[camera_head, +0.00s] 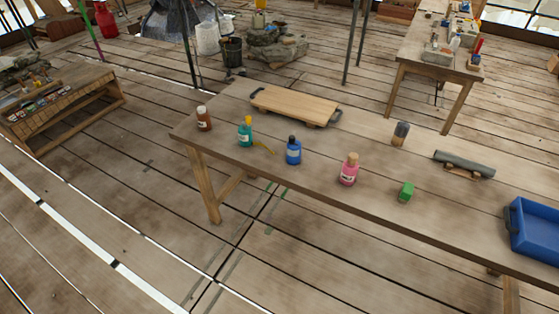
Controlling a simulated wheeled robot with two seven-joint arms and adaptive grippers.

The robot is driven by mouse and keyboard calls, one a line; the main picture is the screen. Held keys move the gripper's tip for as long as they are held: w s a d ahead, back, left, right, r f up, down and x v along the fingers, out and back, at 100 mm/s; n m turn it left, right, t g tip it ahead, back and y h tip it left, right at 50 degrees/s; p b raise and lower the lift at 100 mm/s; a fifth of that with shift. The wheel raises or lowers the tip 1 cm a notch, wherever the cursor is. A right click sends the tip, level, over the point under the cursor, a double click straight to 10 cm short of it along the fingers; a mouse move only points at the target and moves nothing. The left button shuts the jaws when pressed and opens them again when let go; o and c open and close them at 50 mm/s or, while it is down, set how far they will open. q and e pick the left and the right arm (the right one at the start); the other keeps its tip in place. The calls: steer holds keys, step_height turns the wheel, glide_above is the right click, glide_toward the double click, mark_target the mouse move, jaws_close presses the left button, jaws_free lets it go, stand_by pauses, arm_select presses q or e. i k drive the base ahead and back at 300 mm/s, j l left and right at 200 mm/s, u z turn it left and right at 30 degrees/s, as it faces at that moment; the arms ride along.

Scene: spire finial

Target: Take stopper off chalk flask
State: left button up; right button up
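Several small bottles stand upright in a row on the long wooden table (255,168). From the left they are a brown bottle (204,124) with a whitish top, a teal bottle (245,138) with a yellow top, a blue bottle (293,155) with a dark top, and a pink flask (348,175) with a tan, cork-like stopper (352,157). All tops appear seated. I cannot tell from the picture which one is the chalk flask. Neither of my grippers is in view.
A wooden board (294,105) with dark handles lies behind the bottles. A green block (406,191), a dark upright cylinder (400,133), a grey roll (464,162) on a wooden rest and a blue tray (535,234) are farther right. The table between them is bare.

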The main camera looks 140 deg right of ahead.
mark_target(348, 173)
steer(key=z, duration=5.25)
steer(key=i+j+u, duration=0.1)
steer(key=i+u, duration=0.25)
steer(key=i, duration=0.45)
